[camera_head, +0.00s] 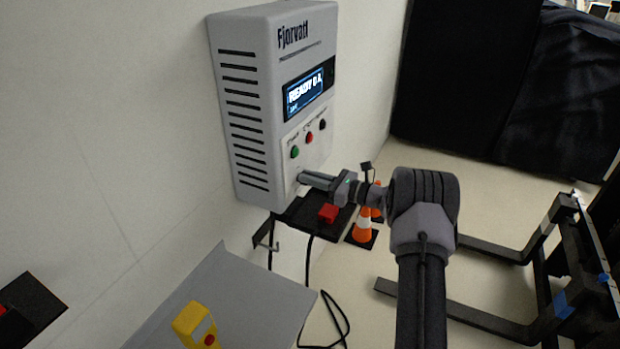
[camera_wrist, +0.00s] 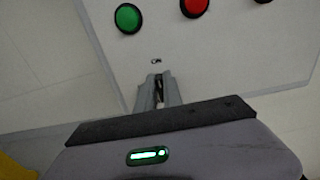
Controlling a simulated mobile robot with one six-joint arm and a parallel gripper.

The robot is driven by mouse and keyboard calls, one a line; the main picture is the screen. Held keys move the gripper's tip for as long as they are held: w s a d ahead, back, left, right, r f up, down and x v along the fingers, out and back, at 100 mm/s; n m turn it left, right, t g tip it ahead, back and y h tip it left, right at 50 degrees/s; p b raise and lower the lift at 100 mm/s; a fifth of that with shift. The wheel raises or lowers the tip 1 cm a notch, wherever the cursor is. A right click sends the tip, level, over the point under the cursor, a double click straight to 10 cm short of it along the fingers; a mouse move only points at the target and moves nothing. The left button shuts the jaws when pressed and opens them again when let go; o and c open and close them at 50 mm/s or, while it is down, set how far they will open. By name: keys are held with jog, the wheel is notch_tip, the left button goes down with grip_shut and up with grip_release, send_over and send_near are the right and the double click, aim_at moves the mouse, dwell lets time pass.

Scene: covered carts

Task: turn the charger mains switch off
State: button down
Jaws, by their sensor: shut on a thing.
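The charger (camera_head: 250,110) is a light grey wall box marked "Fjorvatt", with a lit display (camera_head: 305,92) that reads "READY" and more characters I cannot fully read. Its front carries a green button (camera_head: 294,152), a red button (camera_head: 309,138) and a black one (camera_head: 323,125). My gripper (camera_head: 303,178) is at the lower part of the front panel, below the green button. In the wrist view its fingers (camera_wrist: 157,92) are close together on a small part, taken to be the mains switch, which they mostly hide. A small mark shows on the panel just above the fingertips.
A black shelf with a red block (camera_head: 328,213) sits under the charger. An orange cone (camera_head: 363,225) stands behind my arm. A grey surface with a yellow box (camera_head: 194,324) is at lower left. Black cables hang below. Dark forks (camera_head: 460,310) lie at right, before black covers (camera_head: 500,80).

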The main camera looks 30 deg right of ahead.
jog(key=shift+f+b, duration=0.1)
jog(key=shift+b, duration=0.3)
jog(key=n+b, duration=0.5)
jog(key=b, duration=0.1)
jog(key=n+b, duration=0.4)
jog(key=b, duration=0.3)
jog(key=a+f+n+b, duration=0.1)
jog(key=n+b, duration=0.4)
jog(key=b, duration=0.1)
jog(key=shift+s+n+b, duration=0.3)
jog(key=shift+s+b, duration=0.05)
jog(key=shift+b, duration=0.05)
jog(key=shift+n+b, duration=0.45)
jog(key=shift+n, duration=1.35)
jog(key=c, duration=1.5)
grip_release()
